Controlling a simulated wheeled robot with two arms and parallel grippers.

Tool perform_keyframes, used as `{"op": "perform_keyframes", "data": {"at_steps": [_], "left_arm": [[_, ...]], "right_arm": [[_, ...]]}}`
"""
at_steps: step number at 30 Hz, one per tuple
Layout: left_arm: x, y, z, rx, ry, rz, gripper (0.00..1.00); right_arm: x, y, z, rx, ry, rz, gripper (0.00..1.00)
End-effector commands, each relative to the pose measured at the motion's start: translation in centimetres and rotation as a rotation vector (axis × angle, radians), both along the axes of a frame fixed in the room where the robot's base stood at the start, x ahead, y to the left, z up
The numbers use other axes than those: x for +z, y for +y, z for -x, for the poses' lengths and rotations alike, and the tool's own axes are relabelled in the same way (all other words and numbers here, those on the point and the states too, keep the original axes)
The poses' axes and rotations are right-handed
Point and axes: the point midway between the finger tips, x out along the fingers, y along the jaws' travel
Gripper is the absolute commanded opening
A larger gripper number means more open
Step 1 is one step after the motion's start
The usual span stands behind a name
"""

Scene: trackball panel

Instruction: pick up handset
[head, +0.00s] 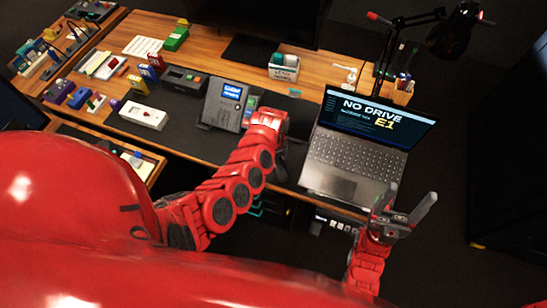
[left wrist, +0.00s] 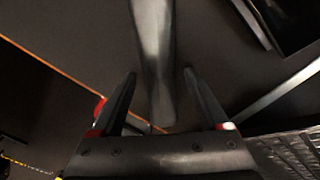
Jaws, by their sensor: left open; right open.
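A grey desk phone (head: 222,104) with a lit blue screen stands on the dark mat. My left gripper (left wrist: 160,74) is over the desk just right of the phone; in the head view my red wrist hides its fingers. In the left wrist view its fingers are apart, with a long dark bar, apparently the handset (left wrist: 154,50), between them. Gaps show on both sides of the bar, so it is not clamped. In the head view the handset is not clearly seen. My right gripper (head: 405,213) is open and empty in front of the laptop, at the desk's front edge.
An open laptop (head: 352,162) stands right of my left gripper; its keyboard also shows in the left wrist view (left wrist: 294,154). A white box (head: 143,116) and a dark device (head: 184,80) lie left of the phone. A lamp (head: 455,30) stands at the back right.

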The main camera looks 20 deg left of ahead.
Motion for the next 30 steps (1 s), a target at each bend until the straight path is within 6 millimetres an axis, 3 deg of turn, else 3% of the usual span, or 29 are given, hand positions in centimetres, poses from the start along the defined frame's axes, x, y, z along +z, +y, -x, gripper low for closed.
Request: {"op": "perform_keyframes", "data": {"at_steps": [5,6,18,30], "left_arm": [[0.0,0.01,-0.02,0.0,-0.001,0.001,0.78],[0.01,0.01,-0.03,0.001,-0.001,0.0,0.74],[0.03,0.0,-0.04,0.0,-0.001,0.0,0.02],[0.09,-0.01,-0.06,0.0,-0.001,0.0,0.0]], "right_arm": [[0.0,0.0,0.0,0.0,0.0,0.0,0.72],[0.01,0.0,0.0,0.0,0.0,0.0,0.72],[0.0,0.0,0.0,0.0,0.0,0.0,0.72],[0.0,0.0,0.0,0.0,0.0,0.0,0.72]]}}
